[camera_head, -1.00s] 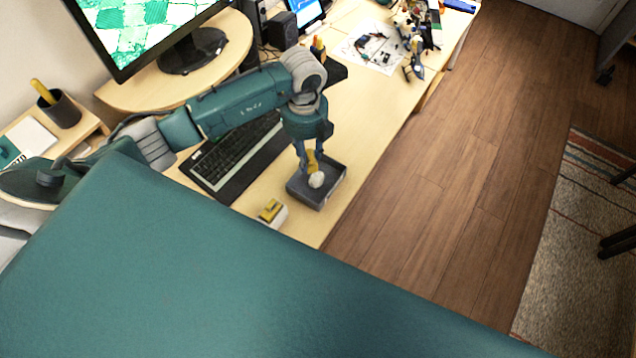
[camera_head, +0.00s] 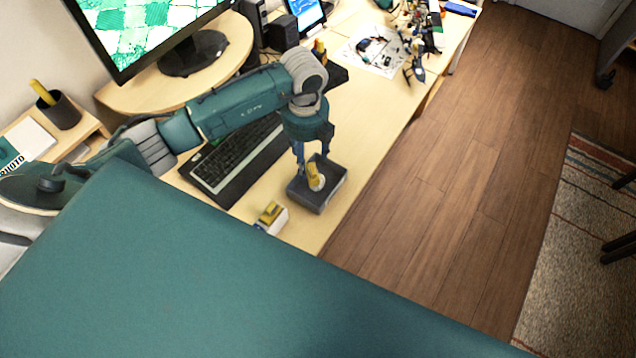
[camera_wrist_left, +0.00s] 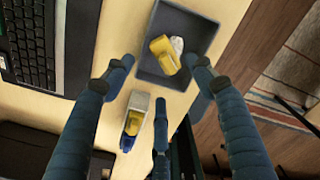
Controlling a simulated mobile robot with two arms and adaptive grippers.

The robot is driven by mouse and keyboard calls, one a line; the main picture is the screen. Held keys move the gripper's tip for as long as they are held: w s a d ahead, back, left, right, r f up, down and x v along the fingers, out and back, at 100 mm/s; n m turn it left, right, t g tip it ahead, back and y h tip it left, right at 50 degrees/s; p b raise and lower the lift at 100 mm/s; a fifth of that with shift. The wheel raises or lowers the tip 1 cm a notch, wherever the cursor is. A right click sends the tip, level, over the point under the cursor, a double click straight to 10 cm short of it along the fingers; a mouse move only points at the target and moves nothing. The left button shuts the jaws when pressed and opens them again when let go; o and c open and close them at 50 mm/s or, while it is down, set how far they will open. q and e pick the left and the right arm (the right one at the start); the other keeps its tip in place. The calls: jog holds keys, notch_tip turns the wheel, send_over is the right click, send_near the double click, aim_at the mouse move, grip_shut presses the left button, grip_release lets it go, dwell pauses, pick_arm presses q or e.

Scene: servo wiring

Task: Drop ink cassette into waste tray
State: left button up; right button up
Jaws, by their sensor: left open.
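The waste tray (camera_head: 325,203) is a small dark grey open box near the desk's front edge; it also shows in the left wrist view (camera_wrist_left: 152,67). The yellow ink cassette (camera_head: 314,173) is inside it, against a crumpled white wad (camera_head: 317,184). In the left wrist view the yellow cassette (camera_wrist_left: 161,52) lies tilted beside the white wad (camera_wrist_left: 177,46). My left gripper (camera_head: 312,148) is over the tray, fingers pointing down. In the left wrist view its fingers (camera_wrist_left: 158,75) are spread and empty, apart from the cassette. My right gripper is not in view.
A white box with a yellow piece (camera_head: 270,216) stands beside the tray, near the keyboard (camera_head: 235,158). A monitor (camera_head: 140,30) stands behind. Papers and electronics (camera_head: 375,50) are at the far end. The desk between is mostly clear.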

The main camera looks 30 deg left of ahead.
pick_arm(q)
notch_tip(320, 180, up, 11)
jog(key=shift+f, duration=0.15)
dwell(0.4)
